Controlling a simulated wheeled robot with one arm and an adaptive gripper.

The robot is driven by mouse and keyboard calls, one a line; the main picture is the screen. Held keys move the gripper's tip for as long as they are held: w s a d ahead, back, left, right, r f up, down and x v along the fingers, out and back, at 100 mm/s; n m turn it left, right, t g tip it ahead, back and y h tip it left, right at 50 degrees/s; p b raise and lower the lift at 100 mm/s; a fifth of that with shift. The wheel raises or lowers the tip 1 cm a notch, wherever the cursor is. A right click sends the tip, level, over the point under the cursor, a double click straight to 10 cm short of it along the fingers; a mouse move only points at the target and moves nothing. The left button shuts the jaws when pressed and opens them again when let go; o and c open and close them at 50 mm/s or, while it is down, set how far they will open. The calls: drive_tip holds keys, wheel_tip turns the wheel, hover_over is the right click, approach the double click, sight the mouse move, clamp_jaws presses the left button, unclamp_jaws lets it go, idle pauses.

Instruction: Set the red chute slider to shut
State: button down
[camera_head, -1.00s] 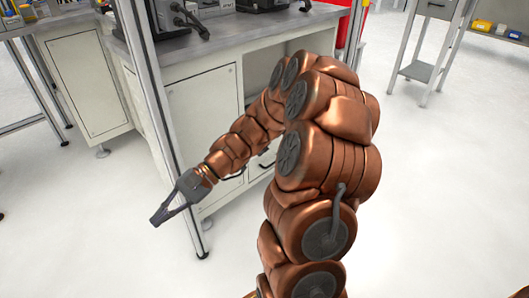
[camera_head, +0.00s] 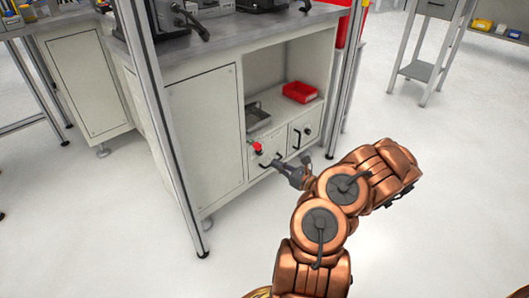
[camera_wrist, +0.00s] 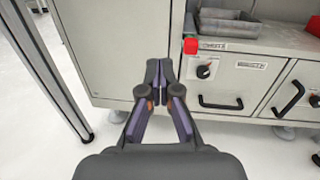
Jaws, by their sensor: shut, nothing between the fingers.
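The red chute slider (camera_head: 257,147) is a small red block on the front of the bench cabinet, at the upper left of the drawer fronts. In the wrist view the red slider (camera_wrist: 190,46) is just left of a small white label and above a dark knob. My gripper (camera_head: 276,163) is shut and empty, in front of the drawers, a little below and right of the slider. In the wrist view my gripper (camera_wrist: 158,70) points at the cabinet, its fingertips left of and below the slider in the picture. They appear apart from it.
Two drawers with black handles (camera_wrist: 220,103) are beside a cabinet door (camera_head: 205,130). A shelf above holds a grey metal tray (camera_head: 257,116) and a red bin (camera_head: 300,92). A metal post (camera_head: 160,130) stands at the left. Floor at right (camera_head: 450,190) is clear.

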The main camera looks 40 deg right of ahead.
sight(260, 148)
drive_tip(key=s+d+f+m+h, duration=0.2)
drive_tip(key=s+d+f, duration=0.1)
drive_tip(key=d, duration=0.1)
drive_tip(key=w+b, duration=0.5)
drive_tip(key=w, duration=0.7)
drive_tip(key=shift+w, duration=0.3)
drive_tip(key=shift+w+r+b, duration=0.1)
drive_tip(key=shift+w+b, duration=0.2)
drive_tip(key=shift+w, duration=0.45)
